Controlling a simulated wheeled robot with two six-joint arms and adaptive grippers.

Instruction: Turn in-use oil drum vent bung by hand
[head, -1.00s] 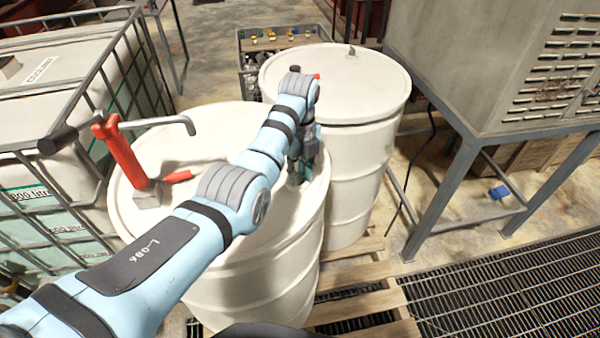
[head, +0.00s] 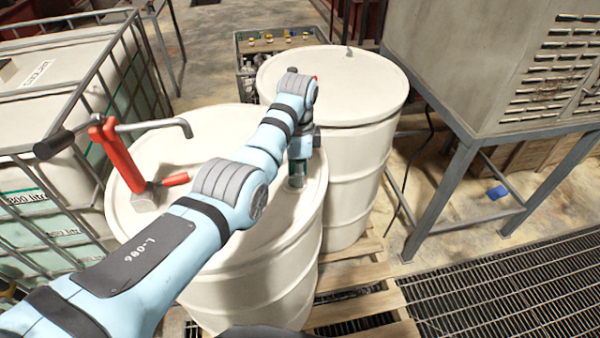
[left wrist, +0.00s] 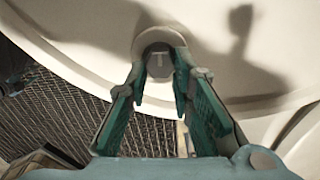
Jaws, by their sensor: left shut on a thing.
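The in-use oil drum (head: 235,255) is the near white drum, with a red hand pump (head: 122,160) standing on its lid. My left gripper (head: 297,180) points down at the right side of that lid. In the left wrist view the round grey vent bung (left wrist: 158,60) sits in the lid near the rim. The teal fingers of my left gripper (left wrist: 160,72) are shut on the bung, one on each side. In the head view the bung is hidden by the gripper. My right gripper is not in view.
A second white drum (head: 345,85) stands close behind, on the same wooden pallet (head: 365,270). A caged white tank (head: 50,120) is at the left. A grey louvred cabinet (head: 490,60) on legs stands at the right. Floor grating (head: 500,290) lies at the lower right.

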